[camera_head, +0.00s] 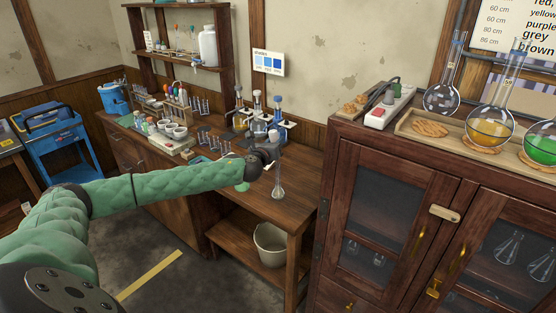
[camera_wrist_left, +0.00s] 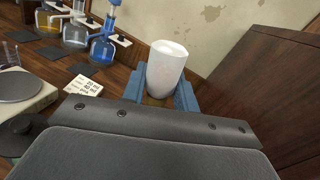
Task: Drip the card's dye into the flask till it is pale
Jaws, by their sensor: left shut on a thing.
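My left gripper (camera_head: 272,154) is over the right part of the wooden bench. In the left wrist view, its blue fingers (camera_wrist_left: 168,97) are closed around a white, tapering, cup-like thing (camera_wrist_left: 168,62); what it is I cannot tell for sure. A clear long-necked flask (camera_head: 278,188) is just below the gripper in the head view; whether it hangs or stands I cannot tell. Behind are stands with flasks of yellow (camera_wrist_left: 74,36) and blue liquid (camera_wrist_left: 103,48). A shade card (camera_head: 269,62) with blue squares is on the wall. My right gripper is not in view.
A small written card (camera_wrist_left: 88,85) lies on the bench beside a balance (camera_wrist_left: 20,88). A dark cabinet (camera_head: 392,180) stands close on the right, with large flasks of yellow (camera_head: 491,128) and green liquid on top. A bucket (camera_head: 270,245) is on the lower shelf.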

